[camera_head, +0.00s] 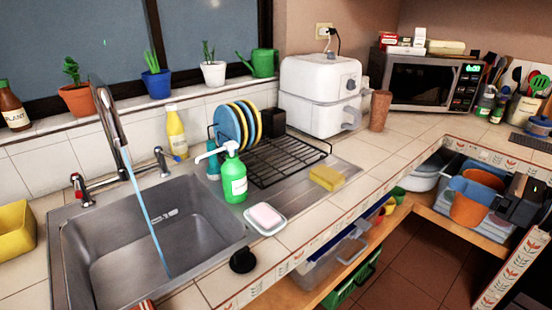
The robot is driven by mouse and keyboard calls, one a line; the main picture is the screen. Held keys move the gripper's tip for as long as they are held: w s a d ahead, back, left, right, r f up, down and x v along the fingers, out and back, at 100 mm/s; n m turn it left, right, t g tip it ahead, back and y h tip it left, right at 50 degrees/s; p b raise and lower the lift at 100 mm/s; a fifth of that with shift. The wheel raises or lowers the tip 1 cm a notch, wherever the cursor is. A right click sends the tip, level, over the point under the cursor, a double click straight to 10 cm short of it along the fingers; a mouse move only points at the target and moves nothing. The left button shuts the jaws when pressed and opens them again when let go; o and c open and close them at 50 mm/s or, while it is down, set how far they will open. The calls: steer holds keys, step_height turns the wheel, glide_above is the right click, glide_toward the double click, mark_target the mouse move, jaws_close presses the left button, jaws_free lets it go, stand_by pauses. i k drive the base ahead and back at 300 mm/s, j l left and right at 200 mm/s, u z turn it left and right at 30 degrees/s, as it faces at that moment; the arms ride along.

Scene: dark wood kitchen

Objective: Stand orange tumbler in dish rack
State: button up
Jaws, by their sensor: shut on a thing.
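The orange tumbler (467,208) is at the right, in front of the lower shelf under the counter. It looks slightly tilted, and a blue piece shows at its upper left. My gripper (508,188) is the dark shape coming in from the right edge, beside the tumbler, and is shut on it. The fingertips are hard to make out.
A green soap bottle (233,180), a soap dish (265,222) and a yellow sponge (326,178) lie around the rack. A brown cup (380,110) stands by the white air fryer (318,95). Water runs into the sink (190,215). The counter edge (345,222) lies between gripper and rack.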

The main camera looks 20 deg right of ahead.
mark_target(289, 163)
steer(key=i+j, duration=0.25)
steer(key=i, duration=0.15)
steer(key=i+j, duration=0.2)
steer(key=i, duration=0.25)
steer(key=i+j, duration=0.25)
steer(key=i, duration=0.15)
